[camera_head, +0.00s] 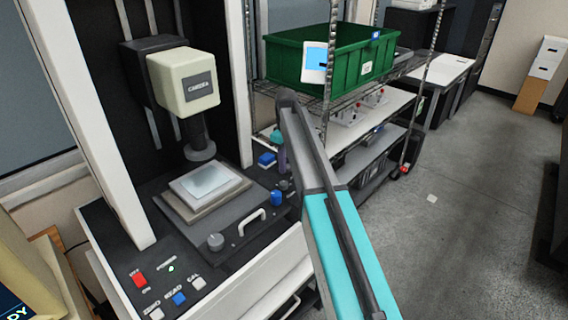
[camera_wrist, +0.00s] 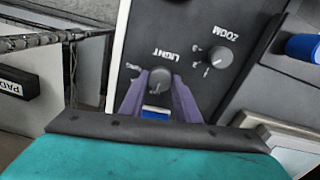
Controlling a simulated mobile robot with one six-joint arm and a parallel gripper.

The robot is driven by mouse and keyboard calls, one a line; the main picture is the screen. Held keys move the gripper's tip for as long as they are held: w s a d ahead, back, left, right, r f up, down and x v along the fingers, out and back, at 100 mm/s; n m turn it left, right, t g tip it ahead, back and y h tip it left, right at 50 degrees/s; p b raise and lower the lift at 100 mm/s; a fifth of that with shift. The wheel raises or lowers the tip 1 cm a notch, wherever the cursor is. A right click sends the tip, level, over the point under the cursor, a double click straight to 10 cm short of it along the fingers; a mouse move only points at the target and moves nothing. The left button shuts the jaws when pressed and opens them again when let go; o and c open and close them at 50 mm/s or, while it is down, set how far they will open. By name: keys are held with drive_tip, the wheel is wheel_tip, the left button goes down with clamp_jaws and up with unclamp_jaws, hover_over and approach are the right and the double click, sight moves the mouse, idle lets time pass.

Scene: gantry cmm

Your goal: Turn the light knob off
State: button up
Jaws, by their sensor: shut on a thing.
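The light knob (camera_wrist: 160,75) is a round grey knob on a dark panel, under an upside-down LIGHT label in the wrist view. A small pale mark shows at its lower edge, but its exact setting is hard to read. My gripper (camera_wrist: 159,82) has its two purple fingers on either side of the knob and is shut on it. In the head view my gripper (camera_head: 281,160) points down at the right end of the machine's base, partly hidden behind my arm. I cannot tell the light knob apart there.
The zoom knob (camera_wrist: 220,57) sits close beside the light knob. A blue knob (camera_head: 277,199) and a white handle (camera_head: 252,222) are on the base nearby. A wire shelf with a green bin (camera_head: 340,60) stands behind. Open floor (camera_head: 450,220) lies to the right.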

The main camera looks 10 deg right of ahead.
drive_tip(key=shift+a+n, duration=0.15)
drive_tip(key=shift+n, duration=0.15)
drive_tip(key=o, duration=1)
drive_tip(key=shift+o, duration=0.2)
drive_tip(key=shift+r, duration=0.15)
wheel_tip(320, 180, up, 14)
drive_tip(key=b, duration=0.3)
drive_tip(key=shift+f, duration=0.25)
